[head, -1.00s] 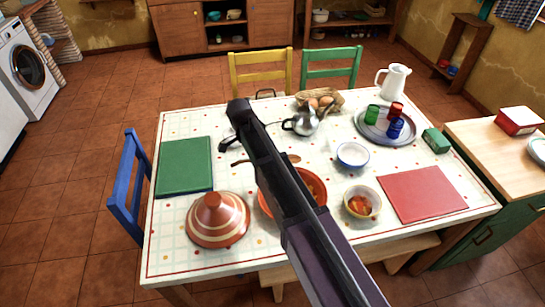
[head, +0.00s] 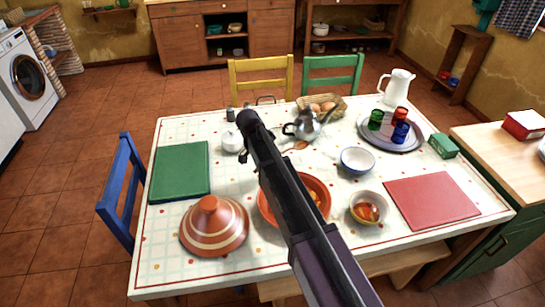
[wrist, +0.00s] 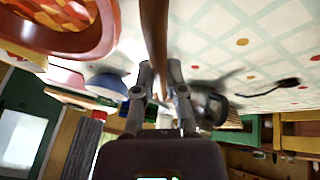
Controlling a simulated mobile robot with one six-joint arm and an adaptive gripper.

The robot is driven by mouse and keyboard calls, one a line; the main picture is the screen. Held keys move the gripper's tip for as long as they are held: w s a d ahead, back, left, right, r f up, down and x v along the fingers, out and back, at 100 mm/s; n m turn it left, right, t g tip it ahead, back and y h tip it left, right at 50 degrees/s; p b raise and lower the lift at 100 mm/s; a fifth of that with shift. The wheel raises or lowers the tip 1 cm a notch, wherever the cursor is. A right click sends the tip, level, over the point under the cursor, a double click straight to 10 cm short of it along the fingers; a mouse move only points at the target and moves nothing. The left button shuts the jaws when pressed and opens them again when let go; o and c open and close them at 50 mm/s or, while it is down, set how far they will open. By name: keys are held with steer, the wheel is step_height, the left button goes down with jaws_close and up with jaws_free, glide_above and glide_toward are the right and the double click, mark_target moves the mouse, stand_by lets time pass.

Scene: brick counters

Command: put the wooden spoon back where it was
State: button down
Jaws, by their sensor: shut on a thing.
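The wooden spoon (wrist: 154,35) is a brown shaft between the two fingers of my gripper (wrist: 158,78) in the wrist view. My gripper is shut on it. In the head view my own dark arm hides the gripper and most of the spoon. A small brown end of what looks like the spoon (head: 301,145) shows to the right of the arm, below the metal teapot (head: 306,125). The spoon appears to be above the patterned tablecloth; its exact height is unclear.
An orange bowl (head: 318,187) with food lies partly behind my arm. Around it are a striped tagine (head: 214,226), a green board (head: 180,172), a white lidded pot (head: 232,142), a blue-rimmed bowl (head: 357,161), a small food bowl (head: 367,209) and a red board (head: 431,202).

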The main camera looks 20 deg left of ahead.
steer(key=shift+w+f+b, duration=0.1)
steer(key=shift+f+b, duration=2.65)
steer(key=c, duration=0.6)
jaws_free()
steer(key=shift+c, duration=0.2)
